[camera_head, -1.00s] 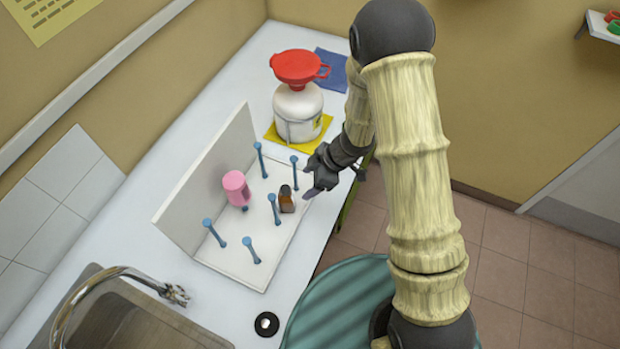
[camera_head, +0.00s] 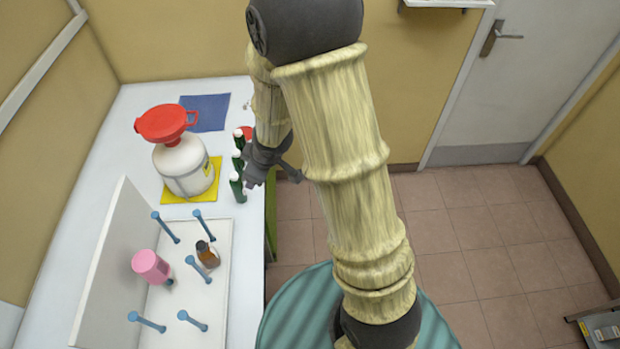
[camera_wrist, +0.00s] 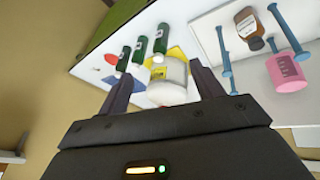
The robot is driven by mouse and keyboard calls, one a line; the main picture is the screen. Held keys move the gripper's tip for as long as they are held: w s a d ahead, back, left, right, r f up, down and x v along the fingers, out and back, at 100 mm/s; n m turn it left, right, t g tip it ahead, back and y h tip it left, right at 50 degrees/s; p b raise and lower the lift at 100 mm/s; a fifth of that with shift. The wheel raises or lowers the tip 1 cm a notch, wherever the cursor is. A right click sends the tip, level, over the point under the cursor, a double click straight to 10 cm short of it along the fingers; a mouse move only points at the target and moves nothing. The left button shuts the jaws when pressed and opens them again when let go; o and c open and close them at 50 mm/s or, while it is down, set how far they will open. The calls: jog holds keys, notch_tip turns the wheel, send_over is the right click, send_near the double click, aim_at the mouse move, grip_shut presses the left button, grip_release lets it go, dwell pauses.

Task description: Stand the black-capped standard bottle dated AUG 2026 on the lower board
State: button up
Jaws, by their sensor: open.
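A small brown bottle (camera_head: 207,255) with a dark cap stands on the flat lower board (camera_head: 207,306) of a white pegged rack, among blue pegs. It also shows in the wrist view (camera_wrist: 248,24), where its label is too small to read. Three dark green bottles (camera_head: 237,187) with pale caps stand in a row on the counter's right edge; they also show in the wrist view (camera_wrist: 161,38). My gripper (camera_head: 282,176) is open and empty, beside the green bottles and away from the brown one. Its fingers (camera_wrist: 160,72) frame part of a white jug.
The white jug (camera_head: 185,168) with a red funnel (camera_head: 167,122) stands on a yellow mat (camera_head: 190,197). A blue cloth (camera_head: 205,110) lies behind.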

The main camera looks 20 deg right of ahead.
jog(key=s+d+r+m+g+h, duration=0.1)
jog(key=s+d+r+m, duration=0.3)
jog(key=s+m, duration=0.1)
jog(key=s+d+r+m+g+h, duration=0.1)
jog(key=s+d+r+m, duration=0.3)
jog(key=s, duration=0.4)
jog(key=shift+d+m, duration=0.5)
jog(key=shift+m, duration=0.2)
jog(key=shift+c, duration=1)
jog(key=shift+f+b, duration=0.35)
jog(key=c, duration=0.4)
jog(key=b+x, duration=0.2)
jog(key=s+b+x, duration=0.1)
jog(key=b+x, duration=0.2)
jog(key=shift+s+f+b, duration=0.15)
jog(key=shift+f+b, duration=0.15)
jog(key=shift+f, duration=0.05)
jog(key=shift+c, duration=0.3)
jog(key=shift+r, duration=0.1)
